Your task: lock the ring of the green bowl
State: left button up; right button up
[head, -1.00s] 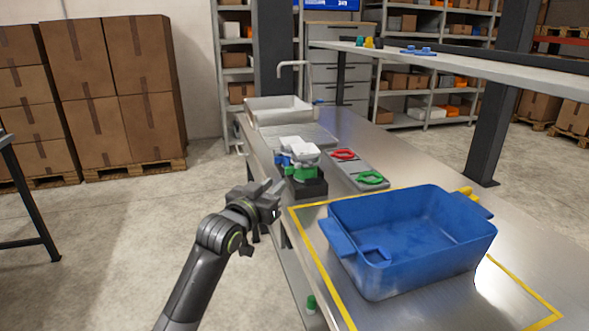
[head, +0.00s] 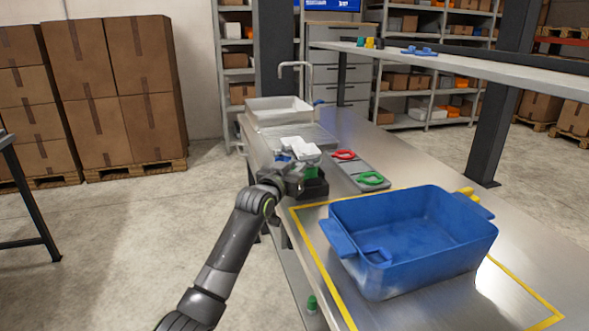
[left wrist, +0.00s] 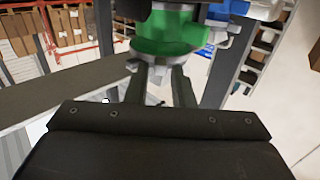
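The green bowl (left wrist: 165,32) is at the top of the left wrist view, with a pale grey ring (left wrist: 150,60) with tabs at its lower edge. In the head view a small part of the green bowl (head: 311,171) shows under white parts of the dispenser row, above a dark base. My left gripper (head: 298,180) is in front of the row at its near left side. In the left wrist view its two fingers (left wrist: 163,82) are apart and point up at the ring beneath the bowl. I cannot tell whether they touch it. My right gripper is not in view.
A grey panel (head: 357,170) right of the dispensers bears a red ring-shaped piece (head: 344,155) and a green one (head: 371,178). A large blue bin (head: 405,262) stands inside yellow tape nearer me. A white basin (head: 278,112) is at the far end.

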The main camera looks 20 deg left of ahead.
pick_arm(q)
grip_shut()
